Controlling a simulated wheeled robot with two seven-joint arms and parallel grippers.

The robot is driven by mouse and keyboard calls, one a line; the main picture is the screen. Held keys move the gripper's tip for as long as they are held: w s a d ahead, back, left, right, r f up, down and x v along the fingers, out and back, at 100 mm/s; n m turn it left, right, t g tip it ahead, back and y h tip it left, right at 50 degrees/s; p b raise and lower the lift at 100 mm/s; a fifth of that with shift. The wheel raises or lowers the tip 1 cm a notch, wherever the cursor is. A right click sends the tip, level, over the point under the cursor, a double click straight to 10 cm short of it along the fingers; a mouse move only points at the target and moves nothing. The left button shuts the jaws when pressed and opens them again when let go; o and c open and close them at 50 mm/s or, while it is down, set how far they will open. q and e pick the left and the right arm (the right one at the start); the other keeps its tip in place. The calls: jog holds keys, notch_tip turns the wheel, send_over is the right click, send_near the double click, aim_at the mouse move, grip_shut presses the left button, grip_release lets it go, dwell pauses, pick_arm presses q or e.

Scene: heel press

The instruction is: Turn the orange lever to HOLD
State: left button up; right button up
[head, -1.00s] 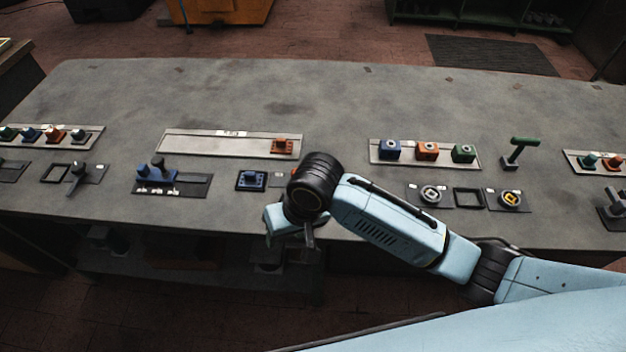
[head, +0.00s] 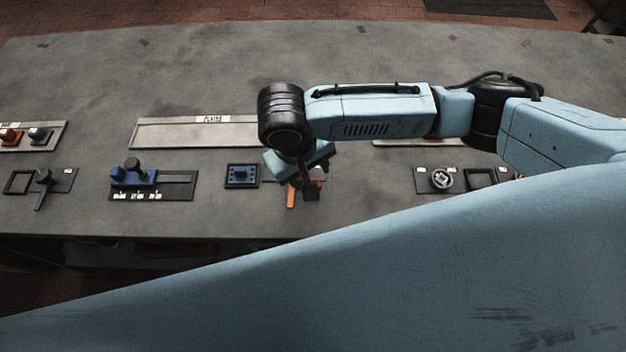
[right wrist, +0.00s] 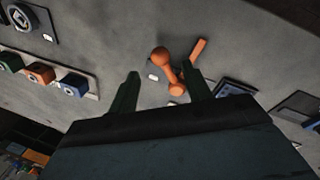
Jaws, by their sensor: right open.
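The orange lever (head: 291,196) is on the grey console and mostly hidden behind my right gripper (head: 309,188) in the head view. In the right wrist view the orange lever (right wrist: 171,68) shows a round knob and a short shaft, with a separate-looking orange bar beside it. My right gripper (right wrist: 160,72) is open. Its two dark green fingers appear on either side of the lever's knob and shaft in that view; I cannot tell the height gap, and no contact is clear. Small white labels (right wrist: 153,77) lie near the lever, their text unreadable. My left gripper is out of view.
A blue square control (head: 241,175) sits left of the lever, and a blue slider (head: 134,177) farther left. A round grey dial (head: 440,179) is to the right. A row of coloured buttons (right wrist: 40,74) shows in the right wrist view. The console's back is clear.

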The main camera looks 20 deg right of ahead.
jog(key=f, duration=0.3)
jog(key=d+f, duration=0.1)
jog(key=f, duration=0.1)
jog(key=shift+w+b, duration=0.15)
jog(key=shift+b, duration=0.2)
jog(key=shift+f, duration=0.25)
jog(key=shift+c, duration=0.8)
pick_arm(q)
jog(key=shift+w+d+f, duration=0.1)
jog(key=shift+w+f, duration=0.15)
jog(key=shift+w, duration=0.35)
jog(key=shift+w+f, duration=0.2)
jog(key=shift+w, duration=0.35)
pick_arm(e)
grip_shut()
